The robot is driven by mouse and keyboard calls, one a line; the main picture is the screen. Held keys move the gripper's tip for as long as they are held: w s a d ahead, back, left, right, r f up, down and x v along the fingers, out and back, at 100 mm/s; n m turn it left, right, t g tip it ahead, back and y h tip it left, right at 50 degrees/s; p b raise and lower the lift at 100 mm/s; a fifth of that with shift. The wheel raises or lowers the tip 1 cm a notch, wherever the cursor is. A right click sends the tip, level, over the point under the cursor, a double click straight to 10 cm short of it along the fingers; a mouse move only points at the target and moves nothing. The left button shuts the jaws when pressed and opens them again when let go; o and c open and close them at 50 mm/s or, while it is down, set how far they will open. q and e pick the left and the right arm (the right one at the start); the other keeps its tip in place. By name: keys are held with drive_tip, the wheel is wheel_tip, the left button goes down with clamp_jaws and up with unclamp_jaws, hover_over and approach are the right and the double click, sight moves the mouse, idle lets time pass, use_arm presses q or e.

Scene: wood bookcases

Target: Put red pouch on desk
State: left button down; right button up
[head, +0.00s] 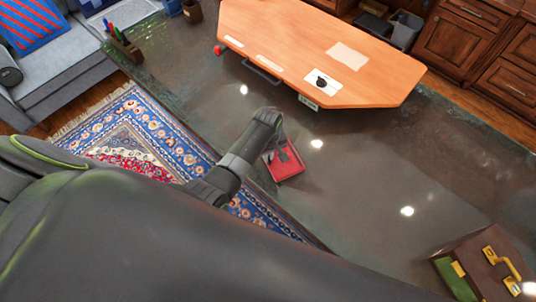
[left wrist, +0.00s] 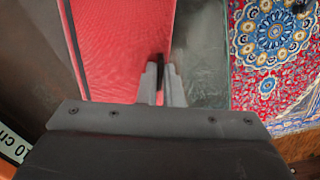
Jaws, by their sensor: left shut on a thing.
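The red pouch (head: 285,168) is over the dark glossy top (head: 370,185), near that top's left edge by the rug. Whether it touches the surface I cannot tell. My left gripper (head: 281,150) reaches down to the pouch and is shut on it. In the left wrist view the pouch (left wrist: 122,45) fills the upper middle, with the closed fingers (left wrist: 160,75) at its right edge. An orange wooden desk-like top (head: 330,45) with small items on it lies farther back. My right gripper is not in view.
A brown case with yellow handles (head: 490,262) sits at the lower right. A pen holder (head: 126,47) stands at the upper left edge. A patterned rug (head: 135,135) and a grey sofa (head: 55,75) are at the left. The dark top's middle is clear.

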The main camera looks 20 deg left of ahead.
use_arm(q)
drive_tip(key=shift+f, duration=0.1)
drive_tip(key=c, duration=1.6)
unclamp_jaws()
wheel_tip(320, 180, up, 12)
drive_tip(key=shift+r, duration=0.2)
drive_tip(key=shift+s, duration=0.1)
